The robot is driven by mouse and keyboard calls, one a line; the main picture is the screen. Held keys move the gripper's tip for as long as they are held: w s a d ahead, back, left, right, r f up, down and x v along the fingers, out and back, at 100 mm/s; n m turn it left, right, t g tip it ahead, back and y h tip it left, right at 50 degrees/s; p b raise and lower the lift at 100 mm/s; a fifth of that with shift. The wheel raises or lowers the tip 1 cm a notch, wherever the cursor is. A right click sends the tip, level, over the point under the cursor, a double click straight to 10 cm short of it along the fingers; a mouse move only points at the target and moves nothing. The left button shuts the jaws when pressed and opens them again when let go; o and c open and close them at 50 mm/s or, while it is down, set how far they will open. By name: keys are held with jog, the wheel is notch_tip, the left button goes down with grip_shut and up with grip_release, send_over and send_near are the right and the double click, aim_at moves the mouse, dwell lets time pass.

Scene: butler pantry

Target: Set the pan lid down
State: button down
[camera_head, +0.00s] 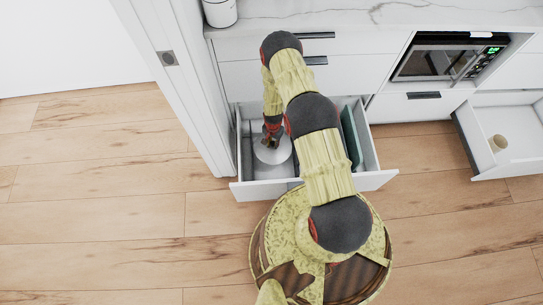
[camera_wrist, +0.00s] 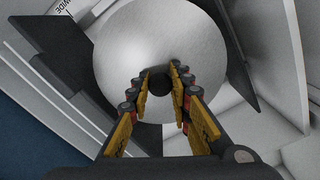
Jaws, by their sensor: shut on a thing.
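The pan lid (camera_wrist: 130,50) is a round, silvery disc with a dark knob (camera_wrist: 159,84) at its middle. My gripper (camera_wrist: 159,88) is shut on this knob, with a finger on either side of it. In the head view the lid (camera_head: 274,158) is inside an open drawer (camera_head: 262,190), in its left part, below my gripper (camera_head: 270,143). I cannot tell whether the lid touches the drawer floor. My arm hides the middle of the drawer.
A dark green flat panel or board (camera_head: 351,138) stands upright in the drawer's right part. Another open drawer (camera_head: 498,125) at the right holds a small tan cup-like thing (camera_head: 498,143). A microwave (camera_head: 440,63) sits above. A white door frame (camera_head: 190,90) is close on the left.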

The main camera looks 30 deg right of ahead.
notch_tip(320, 180, down, 13)
jog(key=b, duration=0.4)
jog(key=shift+f, duration=0.1)
jog(key=shift+f, duration=0.15)
jog(key=c, duration=1.6)
grip_release()
jog(key=shift+c, duration=0.2)
